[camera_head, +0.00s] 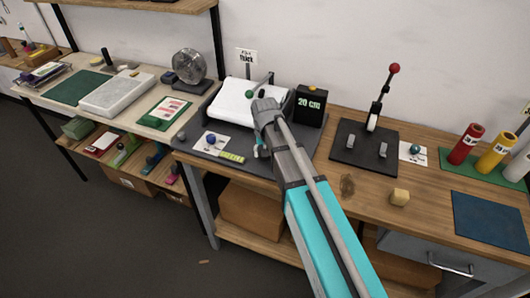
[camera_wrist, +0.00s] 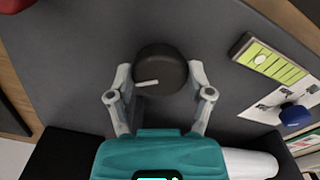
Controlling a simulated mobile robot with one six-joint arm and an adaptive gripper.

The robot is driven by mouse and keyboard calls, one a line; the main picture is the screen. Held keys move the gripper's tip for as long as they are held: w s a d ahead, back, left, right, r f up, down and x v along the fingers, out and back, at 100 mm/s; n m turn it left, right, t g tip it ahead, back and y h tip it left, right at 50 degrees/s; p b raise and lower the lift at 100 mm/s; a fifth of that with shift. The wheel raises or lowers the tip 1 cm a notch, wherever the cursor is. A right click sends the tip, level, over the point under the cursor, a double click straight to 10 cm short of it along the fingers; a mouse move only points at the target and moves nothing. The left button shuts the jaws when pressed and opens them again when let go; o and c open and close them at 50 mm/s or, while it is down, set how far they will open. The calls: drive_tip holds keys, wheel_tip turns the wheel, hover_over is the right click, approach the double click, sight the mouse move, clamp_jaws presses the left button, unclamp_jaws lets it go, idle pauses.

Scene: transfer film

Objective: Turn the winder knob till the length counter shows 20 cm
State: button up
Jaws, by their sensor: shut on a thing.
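The winder knob (camera_wrist: 163,58) is a dark round knob with a pale pointer line, standing on a dark grey base. In the wrist view the line points to the left. My gripper (camera_wrist: 160,76) is shut on the knob, one finger on each side. In the head view my arm hides the knob. The length counter (camera_head: 310,91) is a black box at the right back of the winder base, with a green display that appears to read 20 cm. A white film roll or sheet (camera_head: 240,104) lies left of it.
A card with a blue ball-shaped knob (camera_wrist: 295,115) and a yellow-green label (camera_wrist: 268,60) lie beside the winder knob. A black lever stand (camera_head: 365,150) with a red-tipped handle stands right of the counter.

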drive_tip(key=shift+n, duration=0.5)
drive_tip(key=o, duration=1.1)
drive_tip(key=shift+o, duration=0.2)
drive_tip(key=shift+m, duration=0.4)
